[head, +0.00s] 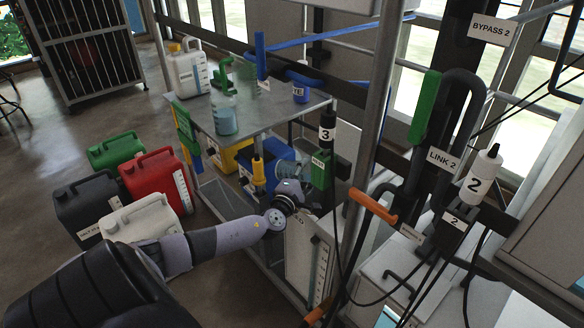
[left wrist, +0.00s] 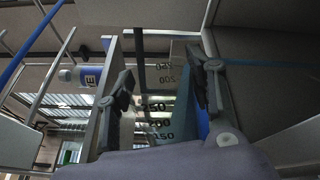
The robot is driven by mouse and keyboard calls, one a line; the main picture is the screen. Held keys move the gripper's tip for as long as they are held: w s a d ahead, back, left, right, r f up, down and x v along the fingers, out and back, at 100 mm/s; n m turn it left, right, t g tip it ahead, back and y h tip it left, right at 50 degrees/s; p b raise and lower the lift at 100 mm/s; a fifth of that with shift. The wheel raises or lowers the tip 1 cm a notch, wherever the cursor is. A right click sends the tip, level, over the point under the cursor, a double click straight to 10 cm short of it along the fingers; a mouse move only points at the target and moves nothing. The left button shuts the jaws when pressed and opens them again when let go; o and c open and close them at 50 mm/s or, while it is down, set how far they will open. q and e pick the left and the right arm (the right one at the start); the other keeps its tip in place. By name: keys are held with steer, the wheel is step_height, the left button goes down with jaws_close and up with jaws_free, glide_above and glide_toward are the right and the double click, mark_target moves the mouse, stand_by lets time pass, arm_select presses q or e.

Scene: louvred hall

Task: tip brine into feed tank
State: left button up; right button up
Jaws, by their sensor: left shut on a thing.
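My left gripper (head: 298,190) reaches over the lower part of the metal frame, beside a tall pale tank (head: 299,250) with a scale strip and a partly hidden label ending in "AD". In the left wrist view its fingers (left wrist: 163,88) are shut on a clear vessel with black graduation marks (left wrist: 157,108). Something blue shows low at its right side. I cannot tell how full or how tilted the vessel is. No label that I can read says brine or feed. My right gripper is not in view.
A steel table (head: 262,118) holds a clear jug with blue liquid (head: 224,117) and a white canister (head: 189,72). Green, red (head: 154,178), black and white canisters stand on the floor left. An orange-handled lever (head: 372,205) and hanging cables are close right of the gripper.

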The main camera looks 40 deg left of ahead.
arm_select(q)
steer(key=shift+d+f+m+p, duration=0.3)
steer(key=shift+f+m, duration=0.1)
steer(key=shift+m, duration=0.4)
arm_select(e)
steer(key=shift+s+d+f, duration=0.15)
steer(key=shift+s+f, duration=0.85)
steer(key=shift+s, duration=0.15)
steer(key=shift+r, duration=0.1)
arm_select(q)
steer(key=shift+w+r+p, duration=0.1)
steer(key=shift+p, duration=0.2)
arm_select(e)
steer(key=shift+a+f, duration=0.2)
arm_select(q)
steer(key=shift+m, duration=0.3)
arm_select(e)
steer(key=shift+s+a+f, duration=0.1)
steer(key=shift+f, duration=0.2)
